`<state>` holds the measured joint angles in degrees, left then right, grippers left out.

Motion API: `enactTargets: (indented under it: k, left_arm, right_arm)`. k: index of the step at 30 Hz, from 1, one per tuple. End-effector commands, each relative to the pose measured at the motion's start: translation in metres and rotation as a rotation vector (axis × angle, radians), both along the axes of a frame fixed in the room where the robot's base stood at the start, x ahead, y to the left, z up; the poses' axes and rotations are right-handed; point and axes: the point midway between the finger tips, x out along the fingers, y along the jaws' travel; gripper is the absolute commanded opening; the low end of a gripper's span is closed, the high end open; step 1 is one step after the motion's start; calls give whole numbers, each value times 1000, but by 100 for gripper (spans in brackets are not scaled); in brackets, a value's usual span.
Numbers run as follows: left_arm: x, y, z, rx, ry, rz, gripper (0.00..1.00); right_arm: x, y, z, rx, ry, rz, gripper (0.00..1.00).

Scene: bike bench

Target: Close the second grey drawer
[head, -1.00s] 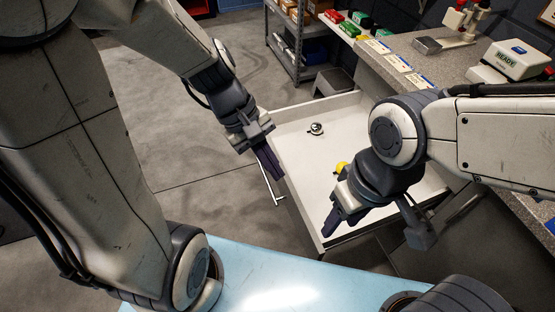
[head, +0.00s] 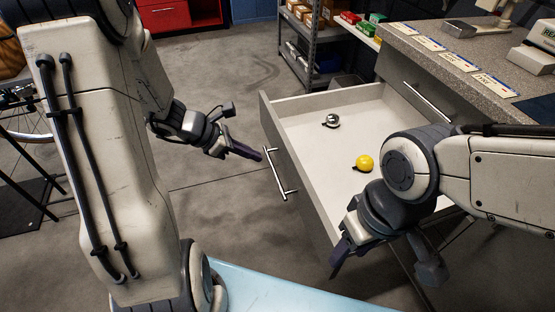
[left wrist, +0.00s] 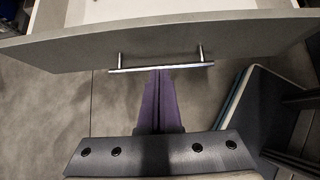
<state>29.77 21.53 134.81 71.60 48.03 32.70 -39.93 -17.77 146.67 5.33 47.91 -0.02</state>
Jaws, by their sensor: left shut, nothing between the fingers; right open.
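The grey drawer (head: 296,180) is pulled out of the grey bench unit, with its front facing left in the head view. Its metal bar handle (head: 273,173) also shows in the left wrist view (left wrist: 160,67). A small silver bell-like thing (head: 332,120) and a yellow ball-like thing (head: 364,163) lie inside. My left gripper (head: 258,156) is shut and empty, its tips close to the drawer front near the handle; contact cannot be told. My right gripper (head: 340,262) is open at the drawer's near side; its fingers are partly hidden.
Another drawer front with a handle (head: 427,101) sits closed under the bench top (head: 480,75). A metal shelf (head: 312,50) stands behind the drawer. A red cabinet (head: 180,14) is at the back.

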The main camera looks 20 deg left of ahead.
Motion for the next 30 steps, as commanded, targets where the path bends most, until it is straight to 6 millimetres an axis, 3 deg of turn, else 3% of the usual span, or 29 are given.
enactTargets:
  k: [1, 5, 12, 30]
  left_arm:
    - [4, -8, -13, -2, 2, -7, 0]
    - [14, -24, -31, 0, 2, -6, 0]
    - [32, -49, -26, 2, -1, -5, 0]
    - [38, -54, -25, 2, -1, 3, 0]
  right_arm:
    - [0, 0, -9, 0, 0, 0, 50]
    - [0, 0, -18, 0, 0, 0, 50]
    - [0, 0, -17, 0, 0, 0, 50]
    - [0, 0, -17, 0, 0, 0, 50]
